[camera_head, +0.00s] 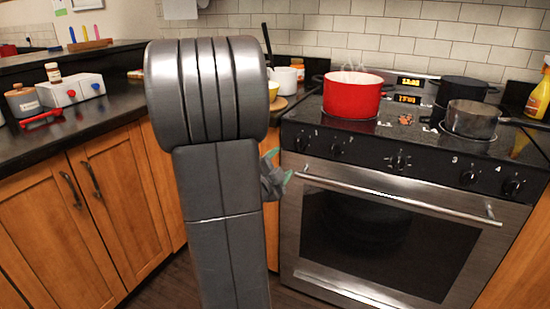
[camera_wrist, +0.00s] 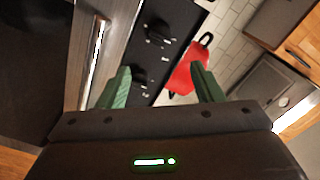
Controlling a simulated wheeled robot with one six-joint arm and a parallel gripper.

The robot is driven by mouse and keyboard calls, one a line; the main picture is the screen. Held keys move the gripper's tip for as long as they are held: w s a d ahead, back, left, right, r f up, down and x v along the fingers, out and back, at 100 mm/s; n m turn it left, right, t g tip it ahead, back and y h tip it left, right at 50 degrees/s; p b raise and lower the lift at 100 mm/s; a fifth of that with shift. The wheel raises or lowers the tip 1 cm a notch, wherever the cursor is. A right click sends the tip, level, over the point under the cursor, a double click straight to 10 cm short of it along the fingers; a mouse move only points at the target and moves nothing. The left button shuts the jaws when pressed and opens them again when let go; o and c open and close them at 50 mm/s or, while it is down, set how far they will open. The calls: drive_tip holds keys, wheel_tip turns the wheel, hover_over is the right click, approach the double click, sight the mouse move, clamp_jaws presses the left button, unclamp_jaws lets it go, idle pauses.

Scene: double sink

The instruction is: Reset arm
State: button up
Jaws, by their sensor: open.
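My gripper (camera_wrist: 161,86) is open and empty in the wrist view, its two green fingers spread apart. In the head view my gripper (camera_head: 282,176) shows only in part, sticking out to the right from behind my grey arm. It hangs in front of the stove's left edge, below the countertop level. My arm stands upright in the middle of the head view and hides part of the counter and cabinets behind it. No object is between the fingers.
The stove (camera_head: 405,150) with its oven handle (camera_head: 400,196) is at right. On it are a steaming red pot (camera_head: 351,98), a grey saucepan (camera_head: 470,119) and a dark pot (camera_head: 467,88). A white box (camera_head: 71,90) and a jar (camera_head: 22,100) stand on the left counter.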

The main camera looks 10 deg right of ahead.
sight(299, 144)
drive_tip(key=b+x, duration=0.1)
drive_tip(key=x, duration=1.3)
drive_tip(key=shift+s, duration=0.1)
drive_tip(key=shift+s+a, duration=0.1)
